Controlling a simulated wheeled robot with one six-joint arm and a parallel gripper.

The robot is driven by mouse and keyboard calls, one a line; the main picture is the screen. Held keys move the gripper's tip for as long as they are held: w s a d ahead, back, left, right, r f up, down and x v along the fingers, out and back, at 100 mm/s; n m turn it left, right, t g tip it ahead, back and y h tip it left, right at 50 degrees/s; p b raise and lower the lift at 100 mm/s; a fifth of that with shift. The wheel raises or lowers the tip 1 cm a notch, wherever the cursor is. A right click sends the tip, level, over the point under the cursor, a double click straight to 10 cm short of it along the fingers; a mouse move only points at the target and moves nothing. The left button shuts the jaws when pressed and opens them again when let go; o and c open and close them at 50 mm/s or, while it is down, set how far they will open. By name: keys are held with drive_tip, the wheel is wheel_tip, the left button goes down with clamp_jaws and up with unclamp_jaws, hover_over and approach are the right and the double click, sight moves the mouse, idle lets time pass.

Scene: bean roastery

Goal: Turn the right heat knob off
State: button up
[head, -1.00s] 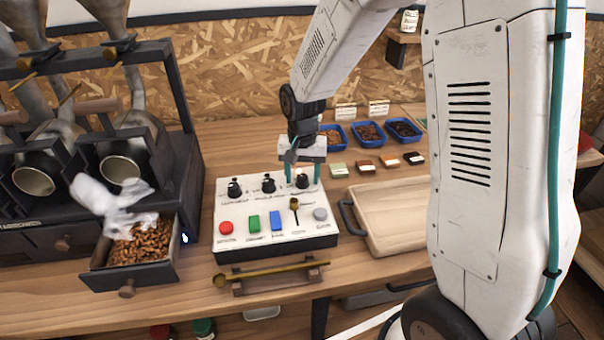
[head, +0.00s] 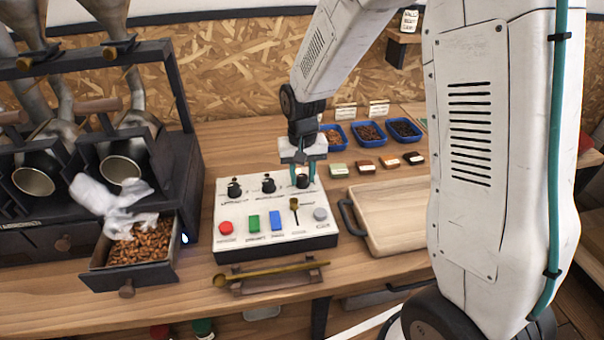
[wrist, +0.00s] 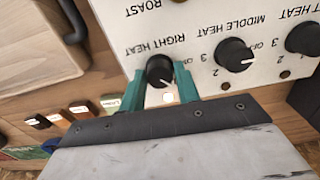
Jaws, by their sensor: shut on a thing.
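The white control panel (head: 268,242) stands on the bench with three black knobs along its back edge. The right heat knob (wrist: 160,70) is black with a pale pointer line, under the "RIGHT HEAT" lettering, upside down in the wrist view. My gripper (wrist: 162,88) is shut on this knob, one teal finger on each side; in the head view the fingers partly hide the knob (head: 303,181). A small bright white dot (wrist: 168,97) shows on the panel beside the knob. The middle heat knob (wrist: 234,54) stands clear of the fingers.
The panel's front holds coloured buttons and a small lever (head: 294,205). A wooden tray (head: 385,215) with a dark handle lies to the right. The roaster with an open drawer of beans (head: 140,246) is at left. Blue sample trays (head: 368,133) stand behind.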

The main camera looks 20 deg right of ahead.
sight(303, 176)
drive_tip(key=n, duration=0.4)
drive_tip(key=shift+n, duration=2.6)
drive_tip(key=o, duration=1)
wheel_tip(303, 176, up, 8)
drive_tip(key=shift+f, duration=0.1)
